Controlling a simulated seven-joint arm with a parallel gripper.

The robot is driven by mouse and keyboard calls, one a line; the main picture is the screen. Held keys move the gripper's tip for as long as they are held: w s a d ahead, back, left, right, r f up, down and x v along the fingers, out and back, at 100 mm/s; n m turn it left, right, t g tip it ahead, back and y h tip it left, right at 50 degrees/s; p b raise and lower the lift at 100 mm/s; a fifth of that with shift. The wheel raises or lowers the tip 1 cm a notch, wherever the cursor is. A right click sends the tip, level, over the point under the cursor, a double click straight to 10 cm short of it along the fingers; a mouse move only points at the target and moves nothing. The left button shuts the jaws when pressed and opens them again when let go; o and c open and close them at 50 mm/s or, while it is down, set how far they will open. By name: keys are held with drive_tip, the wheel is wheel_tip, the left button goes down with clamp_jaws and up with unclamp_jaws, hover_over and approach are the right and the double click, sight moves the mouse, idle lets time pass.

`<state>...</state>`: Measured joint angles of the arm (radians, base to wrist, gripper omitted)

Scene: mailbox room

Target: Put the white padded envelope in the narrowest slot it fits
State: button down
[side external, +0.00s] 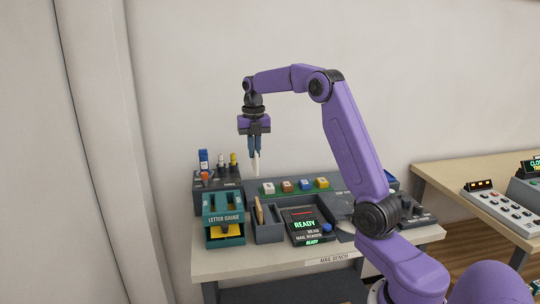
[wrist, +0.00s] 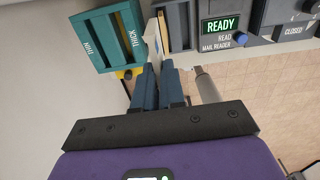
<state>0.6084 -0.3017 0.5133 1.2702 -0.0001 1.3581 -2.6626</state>
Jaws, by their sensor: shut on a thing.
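My gripper (side external: 255,150) hangs above the bench with its fingers pointing down, shut on a white, thin piece that shows below the fingertips, the white padded envelope (side external: 257,164). In the wrist view my gripper (wrist: 158,72) has the envelope's pale edge (wrist: 153,38) between its fingers; most of the envelope is hidden. The teal letter gauge (side external: 224,203) stands at the bench's front left, below and to the left of my gripper. In the wrist view the gauge (wrist: 100,15) carries the words THIN and THICK. The envelope is apart from the gauge in the side view.
A grey tray with tan envelopes (side external: 260,213) stands right of the gauge. The mail reader (side external: 305,225) beside it shows READY. Several coloured buttons (side external: 287,186) line the back; a pen holder (side external: 205,178) stands at the back left. Another table (side external: 470,170) is at the right.

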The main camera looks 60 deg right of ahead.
drive_tip(key=w+a, duration=1)
wheel_tip(320, 180, down, 10)
drive_tip(key=shift+a+r, duration=0.15)
idle(0.5)
drive_tip(key=shift+f, duration=1.55)
idle(1.1)
drive_tip(key=c, duration=0.9)
unclamp_jaws()
wheel_tip(320, 180, up, 6)
idle(0.4)
